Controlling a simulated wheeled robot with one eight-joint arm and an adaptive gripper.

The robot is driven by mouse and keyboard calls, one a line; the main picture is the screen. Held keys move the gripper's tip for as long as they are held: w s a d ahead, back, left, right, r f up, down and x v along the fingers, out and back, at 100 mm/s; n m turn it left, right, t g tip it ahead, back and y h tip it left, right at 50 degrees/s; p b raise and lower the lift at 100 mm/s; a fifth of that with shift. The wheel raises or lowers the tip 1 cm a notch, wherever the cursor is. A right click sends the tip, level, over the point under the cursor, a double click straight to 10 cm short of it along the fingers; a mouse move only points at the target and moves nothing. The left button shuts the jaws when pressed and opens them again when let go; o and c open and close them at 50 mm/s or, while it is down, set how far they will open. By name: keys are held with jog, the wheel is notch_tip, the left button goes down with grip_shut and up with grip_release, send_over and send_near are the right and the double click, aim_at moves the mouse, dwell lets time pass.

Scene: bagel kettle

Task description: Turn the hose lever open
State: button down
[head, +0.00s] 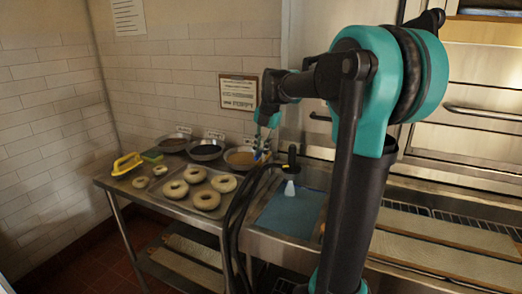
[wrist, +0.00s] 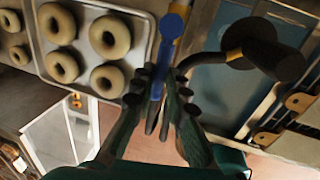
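A small blue lever (wrist: 168,45) with a round end shows in the wrist view, between the fingertips of my gripper (wrist: 162,80). The fingers stand on either side of it with a gap on the right, so I see no firm grip. In the head view my gripper (head: 263,120) points down above the right end of the bagel table, with a bit of blue under it. The black hose (head: 235,215) hangs in loops beside the table. A black nozzle with a yellow ring (wrist: 250,45) is right of the lever in the wrist view.
Bagels on a tray (head: 184,205) lie left of my gripper, with several bowls (head: 206,150) behind. A yellow-handled tool (head: 127,163) and a green sponge (head: 152,156) are at the far left. A blue-bottomed basin (head: 290,213) is on the right.

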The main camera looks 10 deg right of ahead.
jog(key=c, duration=1.5)
grip_release()
jog(key=shift+r, duration=0.1)
notch_tip(320, 180, up, 12)
jog(key=s+d, duration=0.1)
jog(key=d, duration=0.1)
jog(key=shift+s, duration=0.15)
jog(key=shift+f, duration=0.2)
